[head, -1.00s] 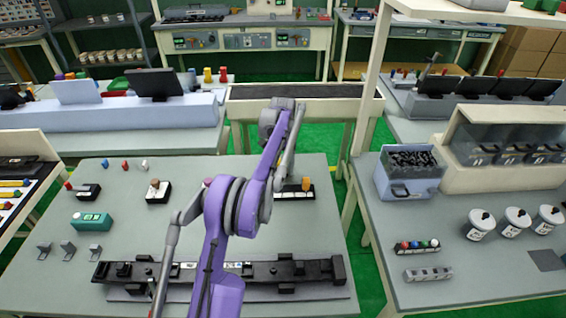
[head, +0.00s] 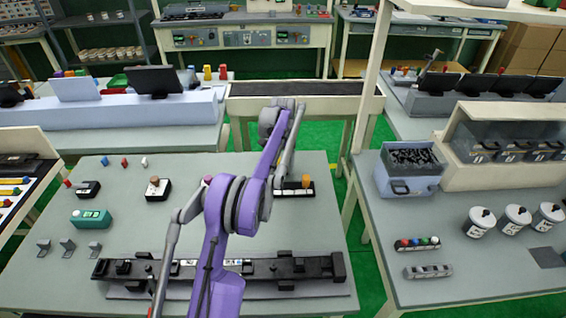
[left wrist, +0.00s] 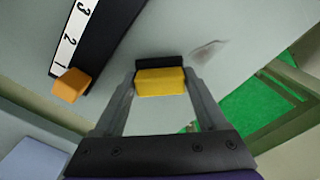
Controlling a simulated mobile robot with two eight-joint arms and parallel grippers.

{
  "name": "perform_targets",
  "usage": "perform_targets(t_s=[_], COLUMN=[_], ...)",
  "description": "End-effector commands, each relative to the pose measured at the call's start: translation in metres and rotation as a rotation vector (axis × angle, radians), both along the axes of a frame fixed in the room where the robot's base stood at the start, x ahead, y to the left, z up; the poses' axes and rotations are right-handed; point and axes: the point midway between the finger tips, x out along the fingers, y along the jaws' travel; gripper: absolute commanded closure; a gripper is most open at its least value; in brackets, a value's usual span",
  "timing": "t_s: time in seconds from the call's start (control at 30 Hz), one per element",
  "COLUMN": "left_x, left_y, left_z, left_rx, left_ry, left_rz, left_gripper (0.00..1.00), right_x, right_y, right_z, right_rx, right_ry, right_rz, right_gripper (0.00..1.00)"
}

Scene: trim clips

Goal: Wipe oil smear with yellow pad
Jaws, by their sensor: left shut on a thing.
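In the left wrist view, my left gripper (left wrist: 160,84) is shut on a yellow pad (left wrist: 160,80) with a black upper part. The oil smear (left wrist: 207,50) is a faint grey-brown streak on the grey table, to the right of the pad and slightly further up the picture. The pad is apart from the smear in this view; I cannot tell whether it touches the table. In the head view my purple arm hides the gripper, the pad and the smear. My right gripper is not in view.
A black strip (head: 290,193) with white numbered labels and an orange block (left wrist: 72,85) lies left of the pad in the wrist view. The table edge and green floor (left wrist: 260,108) are to the right. A long black fixture (head: 310,268) lies along the table's front.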

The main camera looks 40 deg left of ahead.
Motion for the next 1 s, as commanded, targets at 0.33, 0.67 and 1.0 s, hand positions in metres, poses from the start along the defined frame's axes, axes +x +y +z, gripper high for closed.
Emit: perform_targets(t_s=[0.33, 0.67, 1.0], left_x=[0.0, 0.002, 0.024], left_y=[0.0, 0.001, 0.019], left_z=[-0.008, -0.011, -0.006], left_rx=[0.0, 0.0, 0.0], left_ry=[0.0, -0.001, -0.003], left_rz=[0.0, 0.0, 0.0], left_gripper=[0.7, 0.7, 0.7], right_x=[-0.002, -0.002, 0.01], right_y=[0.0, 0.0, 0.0], right_z=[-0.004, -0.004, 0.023], right_rx=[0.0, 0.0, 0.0], right_ry=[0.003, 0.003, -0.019], right_rz=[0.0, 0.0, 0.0], right_gripper=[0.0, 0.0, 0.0])
